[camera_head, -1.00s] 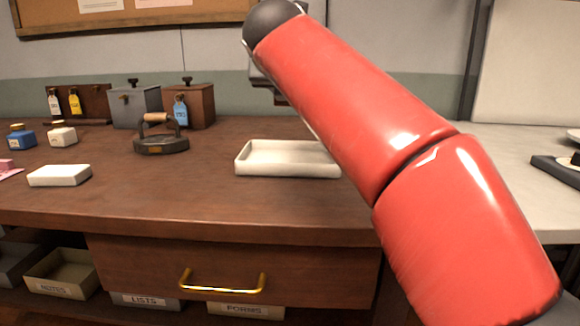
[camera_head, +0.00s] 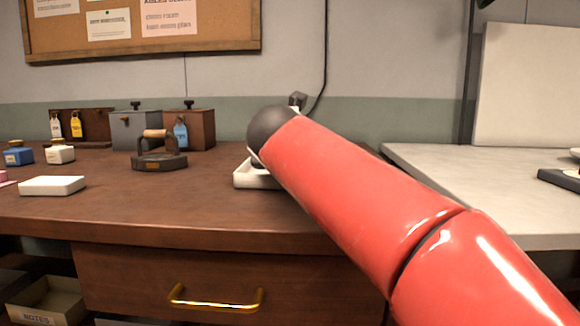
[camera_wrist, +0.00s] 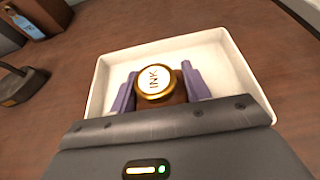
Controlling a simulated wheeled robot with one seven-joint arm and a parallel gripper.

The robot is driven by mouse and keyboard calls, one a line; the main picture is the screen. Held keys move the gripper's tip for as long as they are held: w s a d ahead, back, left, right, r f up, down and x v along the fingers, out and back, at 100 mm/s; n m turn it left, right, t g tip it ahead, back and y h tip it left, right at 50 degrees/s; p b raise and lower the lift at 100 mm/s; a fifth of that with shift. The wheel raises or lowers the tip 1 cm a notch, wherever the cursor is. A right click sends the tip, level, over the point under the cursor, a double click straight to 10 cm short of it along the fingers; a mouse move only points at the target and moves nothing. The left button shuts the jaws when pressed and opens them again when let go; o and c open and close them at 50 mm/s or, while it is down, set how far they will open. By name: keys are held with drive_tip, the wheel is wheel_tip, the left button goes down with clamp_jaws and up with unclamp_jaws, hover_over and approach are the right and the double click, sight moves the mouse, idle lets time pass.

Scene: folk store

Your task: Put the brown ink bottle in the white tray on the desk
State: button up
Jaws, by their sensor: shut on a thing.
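The brown ink bottle (camera_wrist: 154,84), with a gold cap rim and a white top reading INK, sits between the fingers of my gripper (camera_wrist: 160,88) in the wrist view. My gripper is shut on it. The bottle appears over or inside the white tray (camera_wrist: 226,45); I cannot tell whether it touches the tray floor. In the head view the white tray (camera_head: 243,178) shows only its left end. My red arm hides the rest of the tray, the gripper and the bottle.
On the wooden desk (camera_head: 150,212), a flat iron (camera_head: 158,160) stands left of the tray. Lidded boxes (camera_head: 190,128) stand behind. The desk front before the tray is clear.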

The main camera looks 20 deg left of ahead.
drive_tip(key=o, duration=1.1)
drive_tip(key=shift+f, duration=0.1)
drive_tip(key=shift+c, duration=0.2)
drive_tip(key=p+v, duration=0.1)
drive_tip(key=v, duration=1.1)
drive_tip(key=shift+w, duration=0.1)
